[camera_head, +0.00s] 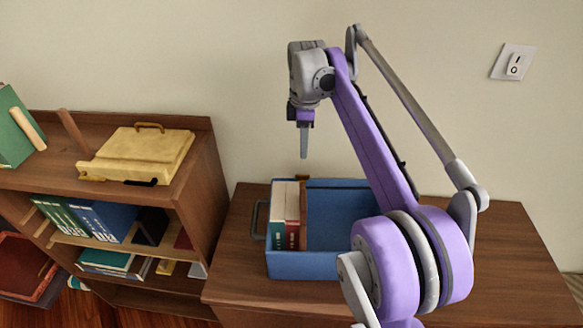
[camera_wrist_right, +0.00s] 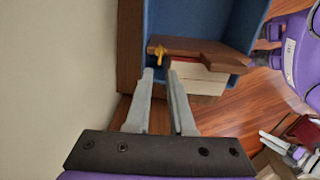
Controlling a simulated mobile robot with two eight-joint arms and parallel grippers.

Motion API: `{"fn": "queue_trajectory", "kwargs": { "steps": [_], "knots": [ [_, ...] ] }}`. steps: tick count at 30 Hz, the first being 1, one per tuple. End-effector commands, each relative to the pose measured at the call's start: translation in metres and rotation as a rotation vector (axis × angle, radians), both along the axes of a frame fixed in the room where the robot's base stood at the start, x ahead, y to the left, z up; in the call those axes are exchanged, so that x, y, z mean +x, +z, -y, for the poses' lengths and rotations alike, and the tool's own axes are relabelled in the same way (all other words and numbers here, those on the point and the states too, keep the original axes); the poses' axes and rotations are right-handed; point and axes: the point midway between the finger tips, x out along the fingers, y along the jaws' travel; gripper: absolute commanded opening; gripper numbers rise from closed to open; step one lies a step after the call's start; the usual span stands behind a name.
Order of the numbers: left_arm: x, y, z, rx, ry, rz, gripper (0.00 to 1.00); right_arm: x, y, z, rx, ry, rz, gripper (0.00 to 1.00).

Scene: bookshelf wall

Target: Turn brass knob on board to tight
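A small brass knob (camera_wrist_right: 158,52) shows in the right wrist view, on the end of a brown wooden board (camera_wrist_right: 205,54). In the head view the board (camera_head: 304,215) stands upright inside the blue crate (camera_head: 290,267), beside upright books (camera_head: 284,215); I cannot make out the knob there. My right gripper (camera_head: 304,155) hangs above the far side of the crate, pointing down. In the right wrist view its two fingers (camera_wrist_right: 160,75) are apart with nothing between them, and the knob is just beyond the gap.
The crate stands on a wooden cabinet top (camera_head: 500,265) against the wall. A wooden shelf (camera_head: 200,190) with books stands at the left, carrying a yellow case (camera_head: 140,152). The crate's right part looks empty. A wall switch (camera_head: 514,64) is at the upper right.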

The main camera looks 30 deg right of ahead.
Motion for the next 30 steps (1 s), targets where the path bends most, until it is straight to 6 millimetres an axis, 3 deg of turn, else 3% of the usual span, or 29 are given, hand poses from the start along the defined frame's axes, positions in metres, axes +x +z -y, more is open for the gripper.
{"fn": "queue_trajectory", "kwargs": {
  "steps": [6,13,18,26,27,30],
  "knots": [
    [-0.002,-0.007,0.0,0.0,0.0,-0.004,0.57,-0.001,-0.044,-0.001,0.0,0.0,0.0,0.21],
    [-0.003,-0.01,0.0,0.0,0.0,-0.006,0.57,0.0,-0.079,-0.001,0.0,0.0,0.001,0.21],
    [-0.003,-0.011,0.0,0.0,0.0,-0.006,0.57,0.0,-0.09,-0.001,0.0,-0.001,0.001,0.21],
    [-0.003,-0.011,0.0,0.0,0.0,-0.006,0.57,0.0,-0.092,-0.001,0.0,-0.001,0.002,0.21],
    [-0.003,-0.011,0.0,0.0,0.0,-0.006,0.57,0.0,-0.092,-0.001,0.0,-0.001,0.002,0.19],
    [-0.003,-0.011,0.0,0.0,0.0,-0.006,0.57,0.0,-0.092,-0.001,0.0,-0.001,0.002,0.01]
  ]
}}
